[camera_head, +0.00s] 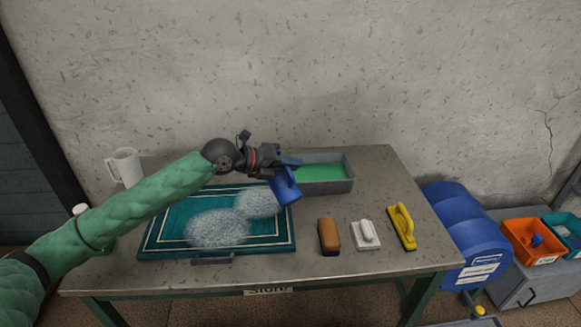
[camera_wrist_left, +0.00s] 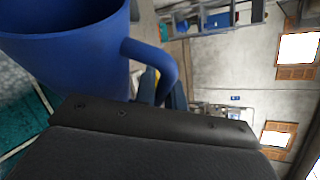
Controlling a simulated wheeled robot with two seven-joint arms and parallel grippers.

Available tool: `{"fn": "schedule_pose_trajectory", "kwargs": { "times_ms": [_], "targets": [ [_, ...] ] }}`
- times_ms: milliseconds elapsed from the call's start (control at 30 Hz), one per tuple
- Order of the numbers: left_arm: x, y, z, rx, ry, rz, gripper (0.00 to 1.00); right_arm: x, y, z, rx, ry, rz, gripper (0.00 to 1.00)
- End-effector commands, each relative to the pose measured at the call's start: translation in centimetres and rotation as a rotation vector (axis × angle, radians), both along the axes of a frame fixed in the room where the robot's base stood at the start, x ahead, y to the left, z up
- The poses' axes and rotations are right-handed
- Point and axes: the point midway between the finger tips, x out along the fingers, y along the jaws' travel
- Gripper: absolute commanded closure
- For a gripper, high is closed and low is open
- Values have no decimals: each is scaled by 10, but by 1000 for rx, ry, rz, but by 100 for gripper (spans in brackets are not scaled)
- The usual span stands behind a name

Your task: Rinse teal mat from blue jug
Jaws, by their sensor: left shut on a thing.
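The teal mat (camera_head: 173,226) lies flat on the table, with white border lines and two patches of white foam (camera_head: 219,228) on it. My left gripper (camera_head: 288,162) is shut on the blue jug (camera_head: 286,187) and holds it tilted above the right side of the mat. The jug also shows large in the left wrist view (camera_wrist_left: 75,60), with its handle toward the gripper. No water is seen coming out of it. Part of the mat shows below the jug in the left wrist view (camera_wrist_left: 25,120). My right gripper is not in view.
A grey tray with green liquid (camera_head: 325,173) sits behind the jug. A white jug (camera_head: 125,167) stands at back left. A blue barrel (camera_head: 463,227) is beside the table.

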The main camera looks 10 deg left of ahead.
Motion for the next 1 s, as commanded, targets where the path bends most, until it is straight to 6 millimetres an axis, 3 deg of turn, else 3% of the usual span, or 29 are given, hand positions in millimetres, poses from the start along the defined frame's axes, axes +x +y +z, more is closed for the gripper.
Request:
{"fn": "schedule_pose_trajectory", "kwargs": {
  "times_ms": [467, 800, 1000],
  "targets": [
    [1, 0, 1, -16, 14, 0, 100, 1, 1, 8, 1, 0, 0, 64],
    [4, 5, -5, -90, 83, 0, 100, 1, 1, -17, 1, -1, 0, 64],
    [5, 6, -2, -117, 111, 1, 100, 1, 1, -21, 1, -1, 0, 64]
  ]
}}
